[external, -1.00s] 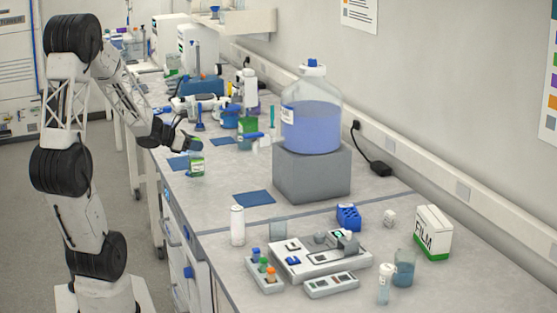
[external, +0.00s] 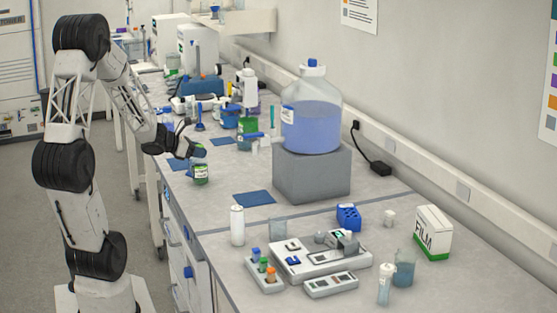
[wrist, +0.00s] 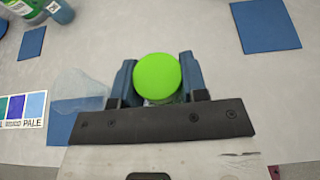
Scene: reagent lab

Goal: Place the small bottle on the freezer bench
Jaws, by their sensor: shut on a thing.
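The small bottle (external: 201,174) has green contents or a green label in the external view. Its round bright green cap (wrist: 158,74) faces the camera in the wrist view. My gripper (external: 197,154) is shut on the bottle, with one blue finger on each side of the cap in the wrist view. The bottle hangs upright below the fingers, over the left edge area of the long grey bench (external: 222,168). I cannot tell whether its base touches the bench top. No label marks which bench section is the freezer bench.
Blue mats lie on the bench, one nearer the camera (external: 254,198) and one farther back (external: 222,141). A big carboy (external: 311,125) stands on a grey block (external: 312,172) to the right. A green bottle (external: 247,128) and other lab ware stand behind.

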